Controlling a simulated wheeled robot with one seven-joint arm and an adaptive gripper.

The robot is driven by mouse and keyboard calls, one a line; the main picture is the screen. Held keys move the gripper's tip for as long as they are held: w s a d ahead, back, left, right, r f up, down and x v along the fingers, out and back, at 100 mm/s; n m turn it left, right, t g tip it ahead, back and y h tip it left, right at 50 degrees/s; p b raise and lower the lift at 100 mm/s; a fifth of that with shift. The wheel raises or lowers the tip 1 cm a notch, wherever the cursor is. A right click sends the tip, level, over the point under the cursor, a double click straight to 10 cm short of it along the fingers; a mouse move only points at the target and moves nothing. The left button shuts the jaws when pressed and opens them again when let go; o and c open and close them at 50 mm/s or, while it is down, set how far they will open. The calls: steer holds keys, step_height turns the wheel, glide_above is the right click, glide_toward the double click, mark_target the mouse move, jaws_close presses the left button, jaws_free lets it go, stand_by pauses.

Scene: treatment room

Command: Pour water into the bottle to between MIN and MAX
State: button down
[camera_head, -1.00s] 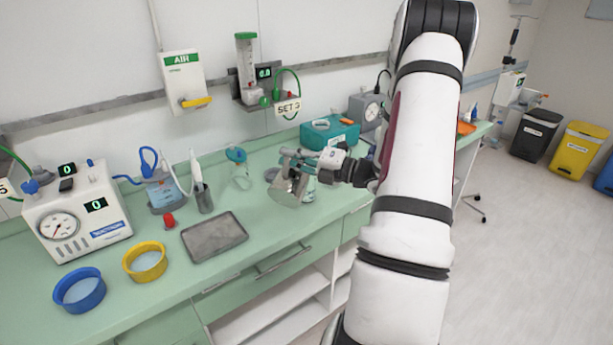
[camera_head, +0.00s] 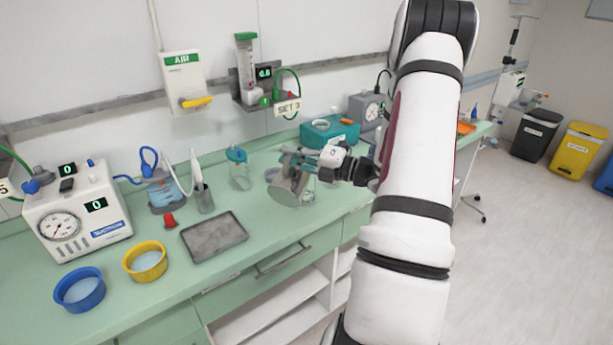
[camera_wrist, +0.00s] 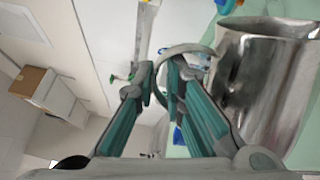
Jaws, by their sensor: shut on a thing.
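My gripper (camera_head: 309,160) is shut on the handle of a shiny metal jug (camera_head: 288,187), held over the counter and seemingly tilted. In the wrist view the jug (camera_wrist: 265,90) is at the right, and its handle loops between the teal fingers of my gripper (camera_wrist: 160,82). A clear bottle with a teal lid (camera_head: 239,171) stands on the counter to the left of the jug. Part of another small clear container (camera_head: 310,190) shows behind the jug, mostly hidden. The MIN and MAX marks, the water level and any stream are too small to tell.
A grey tray (camera_head: 214,237), a yellow bowl (camera_head: 145,262) and a blue bowl (camera_head: 79,290) are at the front left. A suction unit (camera_head: 78,215) stands behind them. A teal box (camera_head: 330,132) and a grey gauge box (camera_head: 368,108) are behind my gripper.

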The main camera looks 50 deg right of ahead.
mark_target(287, 166)
steer(key=shift+w+d+r, duration=0.1)
steer(key=shift+d+r, duration=0.1)
steer(key=shift+d, duration=0.1)
stand_by(0.9)
steer(key=a+f+n, duration=0.1)
steer(key=a+n, duration=0.1)
steer(key=shift+s+a+f+b, duration=0.3)
steer(key=shift+f+b, duration=0.05)
steer(key=shift+f, duration=0.05)
steer(key=shift+s+a+r+n, duration=0.1)
steer(key=shift+s+a+n, duration=0.2)
steer(key=shift+n, duration=0.5)
steer(key=shift+a+f+n+b, duration=0.4)
steer(key=shift+f+n+b, duration=0.05)
steer(key=shift+f+n, duration=0.2)
stand_by(0.4)
